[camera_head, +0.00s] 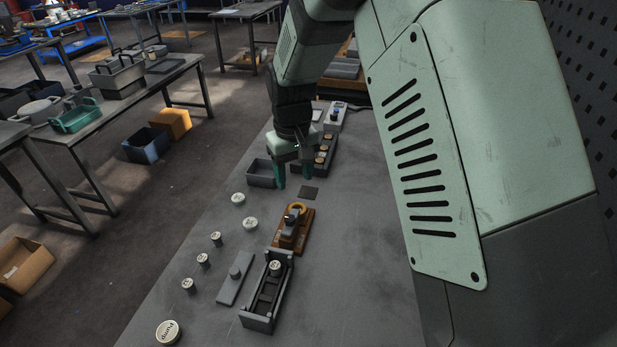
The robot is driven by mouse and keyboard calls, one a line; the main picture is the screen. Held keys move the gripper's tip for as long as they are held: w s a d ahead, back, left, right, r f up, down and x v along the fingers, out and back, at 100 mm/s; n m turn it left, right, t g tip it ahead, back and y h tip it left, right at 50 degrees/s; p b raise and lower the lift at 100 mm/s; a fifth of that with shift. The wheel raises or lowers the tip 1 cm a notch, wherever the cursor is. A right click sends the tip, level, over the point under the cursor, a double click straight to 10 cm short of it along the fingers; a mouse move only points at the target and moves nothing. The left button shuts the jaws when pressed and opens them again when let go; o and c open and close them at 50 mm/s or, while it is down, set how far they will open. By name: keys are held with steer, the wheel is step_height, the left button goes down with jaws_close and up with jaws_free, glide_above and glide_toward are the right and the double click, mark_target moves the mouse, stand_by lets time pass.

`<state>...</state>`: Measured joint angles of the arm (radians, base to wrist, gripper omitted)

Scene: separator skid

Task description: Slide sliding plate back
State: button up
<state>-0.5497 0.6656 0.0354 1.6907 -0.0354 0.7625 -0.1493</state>
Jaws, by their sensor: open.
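A flat dark grey plate with an upright knob (235,277) lies on the table, just left of a dark open frame with rails (260,312). I take this for the sliding plate, but cannot tell for sure. A light round cap (275,268) stands in the frame's far part. My gripper (294,175) points down over the far part of the table, well beyond the plate and frame. Its two teal fingers are apart, and I see nothing between them. The exact height of the fingertips above the table is unclear.
An orange-brown base with a dark fitting (294,228) stands between gripper and frame. A grey bin (261,173) and a block with brass-coloured knobs (326,152) are near the gripper. Several round caps line the left side, one marked "Pump" (168,333). The table's right side is clear.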

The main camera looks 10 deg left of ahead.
mark_target(290, 218)
steer(key=f, duration=0.4)
steer(key=a+f, duration=0.1)
steer(key=f, duration=0.8)
steer(key=shift+s+a+f, duration=0.1)
steer(key=shift+a+f, duration=0.15)
steer(key=shift+c, duration=0.3)
jaws_close()
